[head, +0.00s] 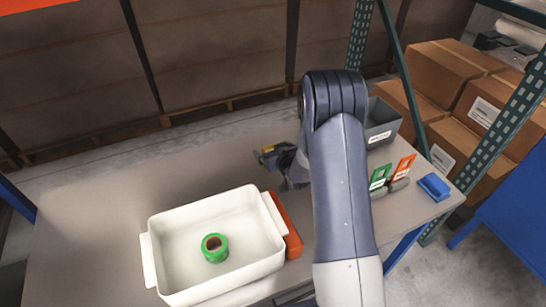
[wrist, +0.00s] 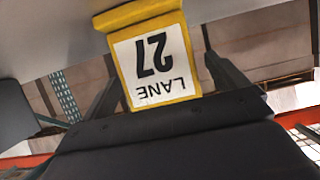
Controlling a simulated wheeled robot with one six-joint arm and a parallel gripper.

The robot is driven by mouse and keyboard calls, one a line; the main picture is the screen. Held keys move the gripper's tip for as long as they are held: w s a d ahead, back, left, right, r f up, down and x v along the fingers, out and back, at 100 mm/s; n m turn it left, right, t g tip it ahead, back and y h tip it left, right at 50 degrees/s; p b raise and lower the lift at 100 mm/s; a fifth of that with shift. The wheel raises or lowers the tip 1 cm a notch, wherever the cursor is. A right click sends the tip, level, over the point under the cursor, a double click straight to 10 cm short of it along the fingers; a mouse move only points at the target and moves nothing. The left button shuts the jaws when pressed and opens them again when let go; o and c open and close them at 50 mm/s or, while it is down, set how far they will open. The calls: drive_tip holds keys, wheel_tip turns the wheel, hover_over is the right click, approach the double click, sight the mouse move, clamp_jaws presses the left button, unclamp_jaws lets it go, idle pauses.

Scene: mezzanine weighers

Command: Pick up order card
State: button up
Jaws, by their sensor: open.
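A yellow-framed card with a white face reading "LANE 27" (wrist: 153,66) appears upside down in the wrist view, between the two dark fingers of my gripper (wrist: 162,70). The fingers stand apart on either side of it, with gaps visible, so my gripper is open. In the head view a small yellow and dark item (head: 270,152) shows at the left of my gripper (head: 284,160), partly hidden by it. A green-framed card (head: 379,178) and an orange-framed card (head: 404,166) stand in grey holders on the right of the table, away from my gripper.
A white tray (head: 153,240) holding a green tape roll (head: 215,247) stands at the front, with an orange-red object (head: 292,236) beside it. A grey labelled bin (head: 383,122) stands behind my arm. A blue block (head: 434,186) lies near the right edge. The table's left side is clear.

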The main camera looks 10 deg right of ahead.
drive_tip(key=shift+c, duration=0.4)
drive_tip(key=c, duration=1)
